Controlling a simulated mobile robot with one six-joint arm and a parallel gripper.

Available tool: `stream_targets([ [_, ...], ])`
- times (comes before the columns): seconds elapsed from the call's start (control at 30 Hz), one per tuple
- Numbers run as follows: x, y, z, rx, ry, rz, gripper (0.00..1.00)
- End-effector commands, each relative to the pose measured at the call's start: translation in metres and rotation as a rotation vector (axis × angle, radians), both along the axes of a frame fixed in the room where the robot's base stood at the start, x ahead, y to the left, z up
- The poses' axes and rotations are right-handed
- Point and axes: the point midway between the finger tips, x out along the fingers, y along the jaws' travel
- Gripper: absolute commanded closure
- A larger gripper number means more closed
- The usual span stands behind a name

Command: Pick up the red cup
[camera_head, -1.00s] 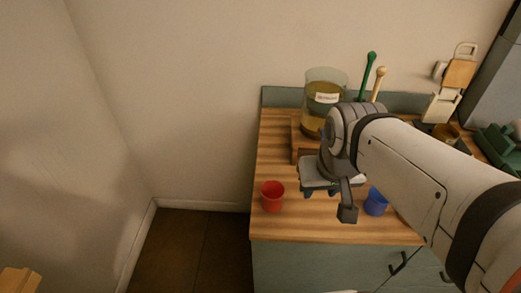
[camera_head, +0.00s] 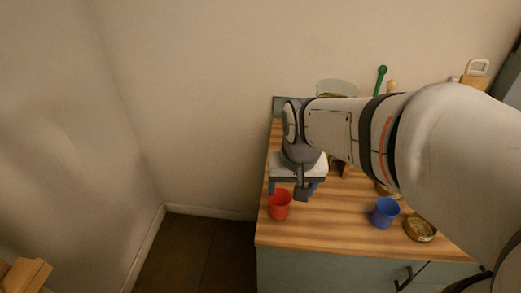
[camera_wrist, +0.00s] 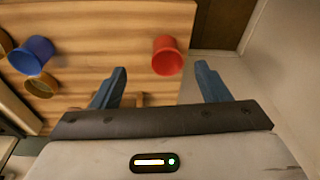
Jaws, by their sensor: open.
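The red cup (camera_head: 280,205) stands upright near the left front corner of the wooden tabletop. In the wrist view the red cup (camera_wrist: 167,56) lies ahead of the gap between the fingertips, nearer the right finger. My gripper (camera_head: 293,189) is open and empty, above and just behind the cup in the head view, its near side overlapping the cup's top there. In the wrist view my gripper (camera_wrist: 160,72) shows two blue fingers spread wide, with the cup apart from both.
A blue cup (camera_head: 385,212) and a brass-coloured dish (camera_head: 420,228) stand to the right on the tabletop (camera_head: 330,228). A glass jar (camera_head: 337,87) is partly hidden behind my arm. A wall is left of the table, with floor between them.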

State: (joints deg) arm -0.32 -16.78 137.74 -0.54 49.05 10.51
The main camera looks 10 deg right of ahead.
Motion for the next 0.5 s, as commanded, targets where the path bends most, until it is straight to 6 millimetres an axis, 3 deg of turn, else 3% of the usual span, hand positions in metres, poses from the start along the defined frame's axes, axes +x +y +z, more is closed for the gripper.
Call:
stream_targets([
  [0.2,0.053,0.003,-0.049,0.012,0.112,-0.185,0.14],
  [0.5,0.085,0.006,-0.093,0.009,0.179,-0.325,0.14],
])
